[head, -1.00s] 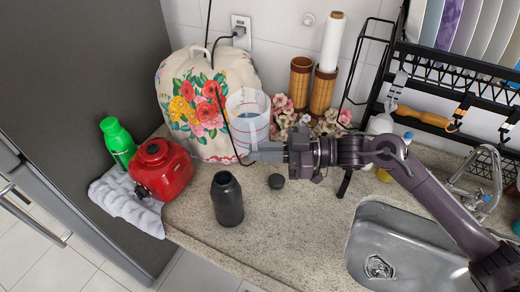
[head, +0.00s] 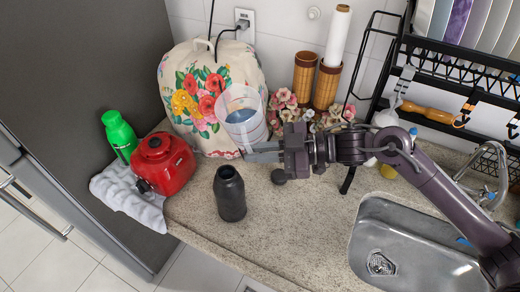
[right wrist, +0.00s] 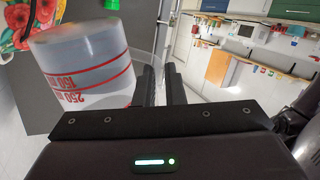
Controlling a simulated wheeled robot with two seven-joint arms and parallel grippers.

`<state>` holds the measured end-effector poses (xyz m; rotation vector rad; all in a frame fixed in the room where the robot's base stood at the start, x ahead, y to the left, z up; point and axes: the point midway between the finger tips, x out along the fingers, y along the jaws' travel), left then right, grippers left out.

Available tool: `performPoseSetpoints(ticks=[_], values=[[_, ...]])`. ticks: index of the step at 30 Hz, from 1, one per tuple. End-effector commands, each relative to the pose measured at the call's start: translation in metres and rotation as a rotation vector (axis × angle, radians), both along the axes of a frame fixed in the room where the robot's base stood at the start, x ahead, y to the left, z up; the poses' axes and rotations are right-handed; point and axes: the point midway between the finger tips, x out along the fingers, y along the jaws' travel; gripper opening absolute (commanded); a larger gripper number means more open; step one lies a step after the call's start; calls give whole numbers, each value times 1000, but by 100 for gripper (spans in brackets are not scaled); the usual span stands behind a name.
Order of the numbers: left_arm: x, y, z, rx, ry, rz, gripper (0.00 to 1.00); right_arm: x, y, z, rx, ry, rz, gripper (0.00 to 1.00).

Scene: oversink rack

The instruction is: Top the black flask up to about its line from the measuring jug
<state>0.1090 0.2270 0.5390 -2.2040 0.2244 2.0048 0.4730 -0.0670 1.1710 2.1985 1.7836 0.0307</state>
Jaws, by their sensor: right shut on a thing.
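The black flask (head: 230,194) stands upright on the counter with its mouth uncovered. The clear measuring jug (head: 243,120) with pale blue liquid is held above and behind the flask, tilted a little to the left. My right gripper (head: 262,153) is shut on the jug. In the right wrist view the jug (right wrist: 85,70) shows red measuring marks beside the gripper fingers (right wrist: 160,85). No level line shows on the flask. My left gripper is not in view.
A red container (head: 163,164) and a green bottle (head: 119,135) stand at the left by a grey towel (head: 128,201). A flowered cover (head: 200,80) is behind the jug. The sink (head: 410,245) and black rack (head: 450,68) are at right. The front counter is clear.

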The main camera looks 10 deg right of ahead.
Motion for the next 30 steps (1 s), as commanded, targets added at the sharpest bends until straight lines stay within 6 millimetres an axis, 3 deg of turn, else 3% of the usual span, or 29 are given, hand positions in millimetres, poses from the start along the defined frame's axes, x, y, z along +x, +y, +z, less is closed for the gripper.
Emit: performPoseSetpoints(ticks=[30], values=[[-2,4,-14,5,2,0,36,9,-10,4,-244,-229,-1,0]])
